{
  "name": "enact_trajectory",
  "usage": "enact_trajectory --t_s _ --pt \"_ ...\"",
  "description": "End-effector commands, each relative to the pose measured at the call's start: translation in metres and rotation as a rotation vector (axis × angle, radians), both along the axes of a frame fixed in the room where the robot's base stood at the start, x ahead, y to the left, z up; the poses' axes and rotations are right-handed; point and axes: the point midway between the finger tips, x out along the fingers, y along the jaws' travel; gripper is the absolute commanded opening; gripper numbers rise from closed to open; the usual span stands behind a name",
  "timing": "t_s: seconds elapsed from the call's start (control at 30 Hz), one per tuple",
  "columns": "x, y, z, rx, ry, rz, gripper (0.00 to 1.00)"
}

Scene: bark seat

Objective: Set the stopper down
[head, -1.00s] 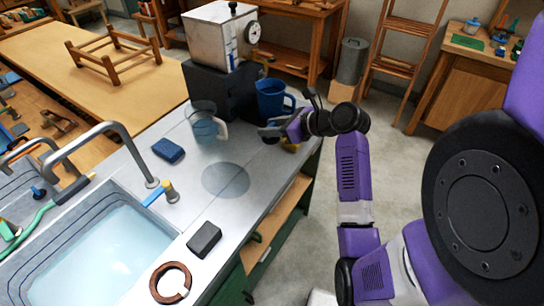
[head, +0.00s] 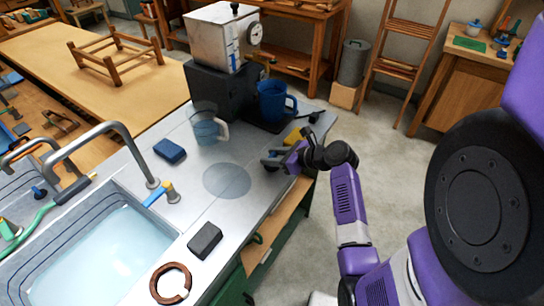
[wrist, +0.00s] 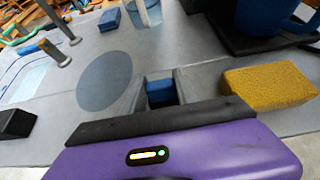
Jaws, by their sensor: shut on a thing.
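My gripper (head: 272,160) is over the right edge of the grey counter (head: 250,200), to the right of a round darker grey patch (head: 227,180). In the wrist view its two fingers (wrist: 159,82) are shut on a small blue piece (wrist: 160,93), which I take to be the stopper. Only its blue face shows between the fingers; its underside is hidden, and I cannot tell whether it touches the counter. In the head view the piece is too small to make out.
A yellow sponge (head: 293,137) lies close beside my gripper. Behind stand a blue jug (head: 271,98) and a clear cup (head: 206,130). A blue sponge (head: 170,151), a dark block (head: 205,239) and a brown ring (head: 158,287) lie around the sink. The round patch is clear.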

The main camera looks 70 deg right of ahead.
Motion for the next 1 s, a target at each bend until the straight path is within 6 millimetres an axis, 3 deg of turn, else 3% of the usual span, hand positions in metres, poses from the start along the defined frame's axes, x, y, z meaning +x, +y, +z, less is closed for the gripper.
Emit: enact_trajectory --t_s 0.2,0.23,0.33,0.73,1.0 --pt "0.0 0.0 -0.002 0.0 0.0 0.001 0.0" --pt "0.0 0.0 -0.003 0.002 0.001 0.0 0.38" --pt "0.0 0.0 -0.002 0.0 0.0 0.0 0.58" --pt "-0.001 0.0 0.002 0.0 0.0 -0.001 0.58" --pt "-0.039 0.008 0.022 -0.001 -0.001 -0.004 0.58"
